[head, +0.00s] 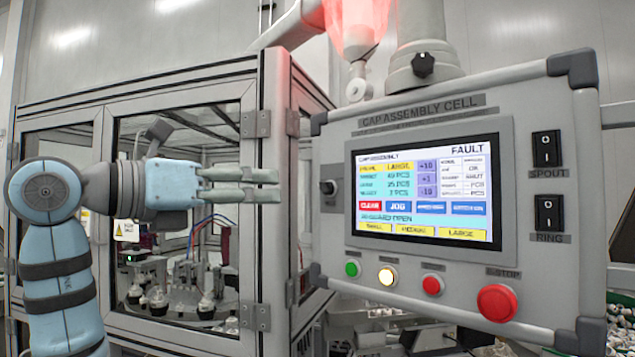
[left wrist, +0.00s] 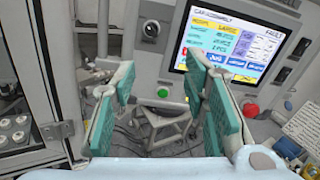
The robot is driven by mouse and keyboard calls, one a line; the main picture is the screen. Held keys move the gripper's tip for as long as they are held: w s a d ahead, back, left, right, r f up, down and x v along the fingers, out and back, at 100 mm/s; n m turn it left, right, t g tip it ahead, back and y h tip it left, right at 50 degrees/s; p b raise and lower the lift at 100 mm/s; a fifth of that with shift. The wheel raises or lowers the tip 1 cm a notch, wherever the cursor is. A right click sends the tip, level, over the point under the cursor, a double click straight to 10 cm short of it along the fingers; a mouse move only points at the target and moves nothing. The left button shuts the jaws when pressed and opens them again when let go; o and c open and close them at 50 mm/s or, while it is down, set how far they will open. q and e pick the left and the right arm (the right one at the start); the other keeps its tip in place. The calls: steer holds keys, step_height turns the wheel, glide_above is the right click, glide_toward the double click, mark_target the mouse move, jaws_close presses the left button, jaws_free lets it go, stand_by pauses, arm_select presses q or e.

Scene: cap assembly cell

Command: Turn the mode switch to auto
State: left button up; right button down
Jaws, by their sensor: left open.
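The mode switch appears to be the small dark knob (head: 328,187) on the left part of the control panel (head: 325,236), beside the screen. Its label and exact setting are too small to read. It also shows in the left wrist view as a round black knob (left wrist: 151,30), beyond the fingertips. My left gripper (head: 276,186) points right towards the knob, at about its height in the head view, and a gap shows between them. In the left wrist view the green-padded fingers (left wrist: 160,72) stand apart with nothing between them. My right gripper is not in view.
The screen (head: 425,185) reads FAULT. Below it are a green button (head: 352,269), a lit white button (head: 387,275), a red button (head: 432,285) and a larger red stop button (head: 497,302). SPOUT (head: 547,149) and RING (head: 549,213) switches sit at right. A glazed machine frame (head: 275,200) stands behind my arm.

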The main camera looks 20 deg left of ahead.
mark_target(321, 189)
arm_select(q)
steer(key=shift+y, duration=0.3)
steer(key=p+x, duration=0.1)
steer(key=x, duration=0.3)
steer(key=r+p+x, duration=0.1)
steer(key=x, duration=0.3)
steer(key=p+x, duration=0.1)
steer(key=x, duration=0.3)
steer(key=shift+w+a+r+p, duration=0.15)
steer(key=shift+w+a+p, duration=0.15)
steer(key=shift+w, duration=0.1)
steer(key=shift+w+d, duration=0.35)
steer(key=shift+w, duration=0.1)
steer(key=shift+w+a, duration=0.15)
steer(key=shift+c, duration=0.5)
jaws_close()
